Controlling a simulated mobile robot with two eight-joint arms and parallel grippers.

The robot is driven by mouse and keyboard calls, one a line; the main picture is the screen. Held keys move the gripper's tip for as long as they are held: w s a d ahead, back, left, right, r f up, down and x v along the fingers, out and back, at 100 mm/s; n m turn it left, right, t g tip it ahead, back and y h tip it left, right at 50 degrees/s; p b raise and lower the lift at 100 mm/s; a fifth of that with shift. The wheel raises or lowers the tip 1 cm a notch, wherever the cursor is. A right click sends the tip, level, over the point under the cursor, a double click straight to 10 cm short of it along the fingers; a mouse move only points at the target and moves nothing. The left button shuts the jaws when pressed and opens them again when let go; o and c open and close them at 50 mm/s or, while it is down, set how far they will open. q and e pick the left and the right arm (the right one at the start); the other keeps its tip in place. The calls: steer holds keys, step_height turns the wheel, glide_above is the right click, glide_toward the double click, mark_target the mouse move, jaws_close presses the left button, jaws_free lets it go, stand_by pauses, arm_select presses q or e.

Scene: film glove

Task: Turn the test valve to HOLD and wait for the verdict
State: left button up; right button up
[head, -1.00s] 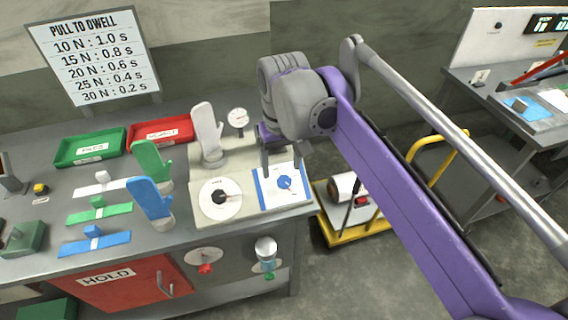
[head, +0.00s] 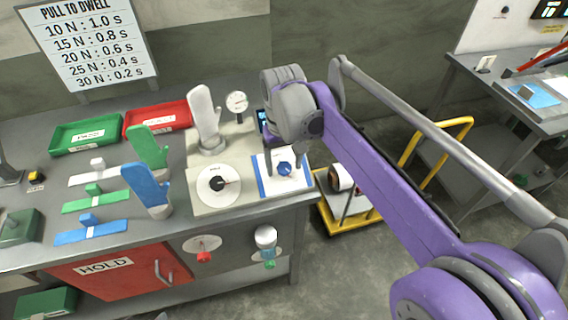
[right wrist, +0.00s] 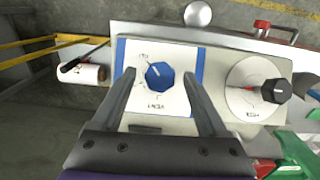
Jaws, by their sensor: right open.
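The test valve is a blue knob (head: 285,169) on a white plate with blue side stripes, at the bench's front right corner. In the right wrist view the knob (right wrist: 159,76) has a white pointer mark aimed up and left; an inverted label, seemingly VENT, is printed below it. My right gripper (head: 285,160) is open above the plate. In the right wrist view its fingers (right wrist: 159,80) stand apart on either side of the knob, with no clear contact. A small lit screen (head: 264,121) is mostly hidden behind my right wrist. My left gripper is not in view.
A black knob on a round white dial (head: 219,185) sits left of the plate. A white glove form (head: 206,120) and a gauge (head: 237,103) stand behind. Green (head: 150,147) and blue (head: 148,188) gloves stand further left. A yellow cart (head: 350,219) is right of the bench.

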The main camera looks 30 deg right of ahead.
steer(key=shift+f, duration=0.1)
jaws_close()
stand_by(0.4)
steer(key=n+h, duration=0.1)
steer(key=n, duration=0.1)
steer(key=shift+a+n+p, duration=0.15)
steer(key=shift+n+p, duration=0.15)
steer(key=n+h, duration=0.2)
steer(key=n, duration=0.1)
steer(key=shift+a, duration=0.1)
steer(key=n+t+h, duration=0.1)
steer(key=n+h, duration=0.1)
steer(key=n, duration=0.1)
steer(key=shift+a+f, duration=0.1)
steer(key=shift+s+n+t+h, duration=0.15)
steer(key=shift+n+t+h, duration=0.35)
steer(key=shift+n, duration=1.3)
